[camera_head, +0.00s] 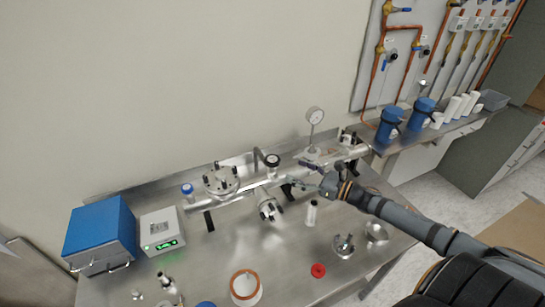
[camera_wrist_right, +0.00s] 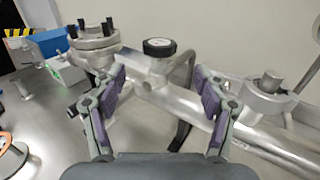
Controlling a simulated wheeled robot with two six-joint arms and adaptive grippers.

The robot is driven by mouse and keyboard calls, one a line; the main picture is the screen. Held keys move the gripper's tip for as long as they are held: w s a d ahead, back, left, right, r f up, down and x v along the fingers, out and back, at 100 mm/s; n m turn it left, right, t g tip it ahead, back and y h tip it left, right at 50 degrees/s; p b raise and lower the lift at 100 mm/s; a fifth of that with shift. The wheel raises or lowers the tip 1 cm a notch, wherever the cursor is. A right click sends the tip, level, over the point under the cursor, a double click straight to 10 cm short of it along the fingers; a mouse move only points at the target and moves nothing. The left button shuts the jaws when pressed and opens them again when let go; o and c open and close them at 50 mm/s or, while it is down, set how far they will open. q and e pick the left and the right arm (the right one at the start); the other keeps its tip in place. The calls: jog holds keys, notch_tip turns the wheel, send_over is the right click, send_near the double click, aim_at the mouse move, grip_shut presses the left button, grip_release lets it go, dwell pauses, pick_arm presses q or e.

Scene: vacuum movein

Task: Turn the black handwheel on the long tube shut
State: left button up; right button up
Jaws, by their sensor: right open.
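The black handwheel (camera_head: 272,160) sits on a short stem on top of the long metal tube (camera_head: 252,187), which lies along the back of the steel table. In the right wrist view the handwheel (camera_wrist_right: 159,47) shows as a round black knob with a pale centre, just beyond and between the fingers. My right gripper (camera_head: 295,183) is to the right of the handwheel in the head view, its arm coming in from the right. In the right wrist view the gripper (camera_wrist_right: 162,92) is open with nothing between its purple pads. My left gripper is not in view.
A flange with bolts (camera_head: 220,180) and a blue-capped port (camera_head: 187,190) stand left of the handwheel. A dial gauge (camera_head: 315,116) rises to its right. A blue box (camera_head: 99,232) and a white controller (camera_head: 162,230) stand at the left. Small parts lie on the front table.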

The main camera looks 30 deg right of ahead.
aim_at(273, 159)
jog(key=w+a+b, duration=0.1)
jog(key=b, duration=0.1)
jog(key=shift+w+a+f+b, duration=0.15)
jog(key=shift+w+a+b, duration=0.15)
jog(key=x, duration=0.3)
jog(key=p+x, duration=0.1)
jog(key=x, duration=0.1)
jog(key=shift+w+d+r, duration=0.1)
jog(key=shift+w+r, duration=0.15)
jog(key=shift+r, duration=0.15)
jog(key=shift+p+x, duration=0.4)
jog(key=shift+x, duration=0.55)
jog(key=shift+w+f, duration=0.2)
jog(key=shift+w, duration=0.1)
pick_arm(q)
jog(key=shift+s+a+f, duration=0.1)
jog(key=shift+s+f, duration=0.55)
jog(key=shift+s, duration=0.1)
pick_arm(e)
jog(key=shift+c, duration=0.4)
